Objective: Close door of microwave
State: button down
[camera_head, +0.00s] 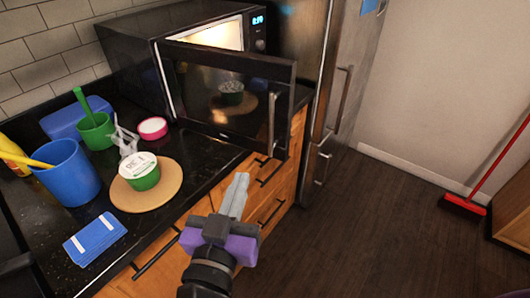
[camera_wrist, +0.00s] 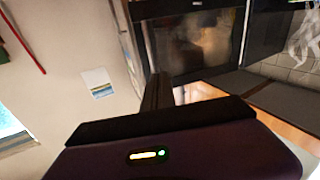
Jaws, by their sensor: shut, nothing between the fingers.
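The microwave (camera_head: 130,50) is a black box on the counter at the back, with a lit interior and a blue display. Its door (camera_head: 225,88) is open and swings out toward me over the counter's front edge, with an upright handle (camera_head: 271,120) at its free right end. The door also shows in the wrist view (camera_wrist: 190,45). My gripper (camera_head: 238,182) is shut and empty, in front of the drawers, below and nearer than the door. It looks apart from the door. In the wrist view its dark fingers (camera_wrist: 158,92) point toward the door.
A steel fridge (camera_head: 318,70) stands right of the microwave.

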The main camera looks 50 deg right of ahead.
aim_at(271, 132)
jog(key=shift+m+g, duration=0.6)
jog(key=shift+m, duration=0.2)
jog(key=p+x, duration=0.1)
jog(key=x, duration=0.3)
jog(key=s+p+x, duration=0.1)
jog(key=x, duration=0.4)
jog(key=p+x, duration=0.1)
jog(key=x, duration=0.3)
jog(key=shift+s+d, duration=0.15)
jog(key=shift+d, duration=0.35)
jog(key=shift+d+f, duration=0.1)
jog(key=shift+d, duration=0.25)
